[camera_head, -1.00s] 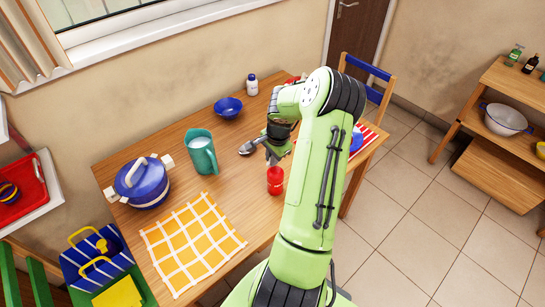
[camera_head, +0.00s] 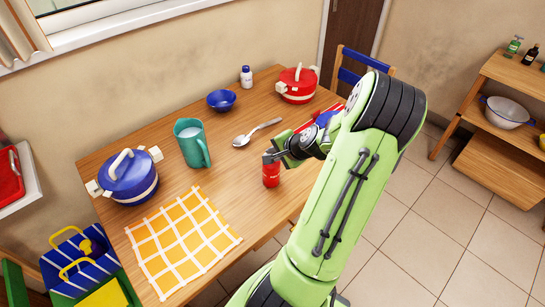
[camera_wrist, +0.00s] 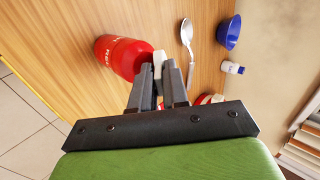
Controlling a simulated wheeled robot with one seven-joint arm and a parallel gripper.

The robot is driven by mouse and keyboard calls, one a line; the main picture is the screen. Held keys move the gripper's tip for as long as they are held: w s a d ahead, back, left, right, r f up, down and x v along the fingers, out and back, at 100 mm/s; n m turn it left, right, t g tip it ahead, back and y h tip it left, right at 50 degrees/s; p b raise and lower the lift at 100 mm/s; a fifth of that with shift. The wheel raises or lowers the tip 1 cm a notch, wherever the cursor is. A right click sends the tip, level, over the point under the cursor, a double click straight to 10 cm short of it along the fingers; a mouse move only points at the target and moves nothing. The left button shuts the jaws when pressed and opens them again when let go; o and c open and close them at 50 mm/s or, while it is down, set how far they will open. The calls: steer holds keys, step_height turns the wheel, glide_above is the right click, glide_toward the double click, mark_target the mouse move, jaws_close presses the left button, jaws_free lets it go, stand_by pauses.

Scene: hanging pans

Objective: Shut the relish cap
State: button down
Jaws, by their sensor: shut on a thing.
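The relish is a small red bottle (camera_head: 271,177) standing upright near the table's front edge. In the wrist view its red body (camera_wrist: 122,57) lies left of my fingertips. My gripper (camera_head: 272,157) reaches in from the right at the bottle's top. In the wrist view my gripper (camera_wrist: 163,78) is shut on the small white relish cap (camera_wrist: 158,62), beside the bottle's top end. The fingers partly cover the cap, so I cannot tell whether it is fully closed.
A spoon (camera_head: 257,133), teal pitcher (camera_head: 191,148), blue bowl (camera_head: 221,100) and white bottle (camera_head: 246,77) stand or lie farther back. A red pot (camera_head: 298,87) is at the back right, a blue pot (camera_head: 130,182) at the left. A yellow checked cloth (camera_head: 182,242) covers the front left.

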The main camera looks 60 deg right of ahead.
steer(key=shift+s+a+f+t+b, duration=0.1)
steer(key=shift+s+f+t+b, duration=0.3)
steer(key=shift+t+b, duration=0.7)
steer(key=c, duration=1.2)
jaws_free()
